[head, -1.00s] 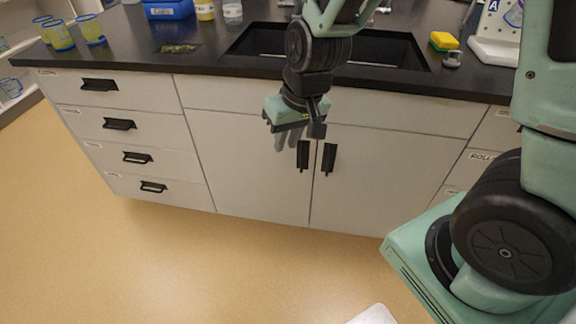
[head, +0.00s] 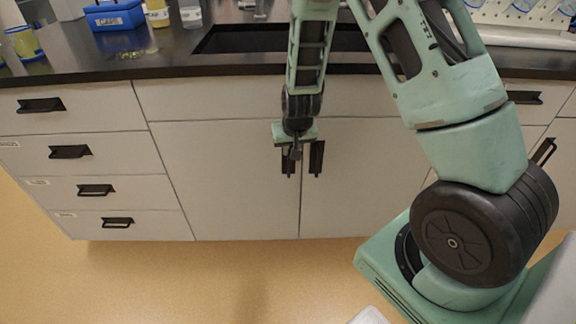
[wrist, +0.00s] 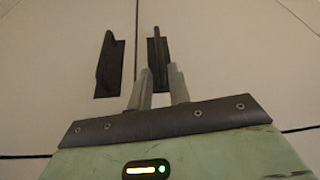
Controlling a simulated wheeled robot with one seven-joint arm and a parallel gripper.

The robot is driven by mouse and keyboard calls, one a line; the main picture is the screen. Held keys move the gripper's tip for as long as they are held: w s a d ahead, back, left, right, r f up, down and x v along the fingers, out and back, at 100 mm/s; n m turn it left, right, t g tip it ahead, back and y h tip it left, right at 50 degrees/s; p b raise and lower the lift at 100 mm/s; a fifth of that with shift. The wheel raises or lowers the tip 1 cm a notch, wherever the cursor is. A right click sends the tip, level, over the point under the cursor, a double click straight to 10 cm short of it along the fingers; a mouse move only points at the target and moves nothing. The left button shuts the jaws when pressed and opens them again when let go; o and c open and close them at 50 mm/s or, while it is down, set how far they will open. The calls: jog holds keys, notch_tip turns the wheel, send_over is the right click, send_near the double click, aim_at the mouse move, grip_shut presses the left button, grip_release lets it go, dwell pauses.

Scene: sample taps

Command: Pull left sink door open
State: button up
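The left sink door (head: 232,180) is a pale panel, closed flush under the sink, with an upright black handle (head: 289,160) near its right edge. The right sink door (head: 365,185) is also closed, with its own black handle (head: 316,158). My gripper (head: 295,152) is at the left door's handle and partly hides it. The wrist view looks inverted, so the left door's handle (wrist: 155,50) shows on the right there. My open gripper fingers (wrist: 160,80) are on either side of its line; contact cannot be told. The other handle (wrist: 107,70) is clear of the fingers.
Drawers with black handles (head: 70,152) stand left of the doors. A dark counter (head: 130,68) with a sink (head: 250,40) runs above, holding a blue box (head: 114,15) and cups. The floor (head: 215,285) before the doors is clear.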

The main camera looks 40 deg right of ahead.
jog(key=b+x, duration=0.1)
jog(key=x, duration=0.8)
grip_shut()
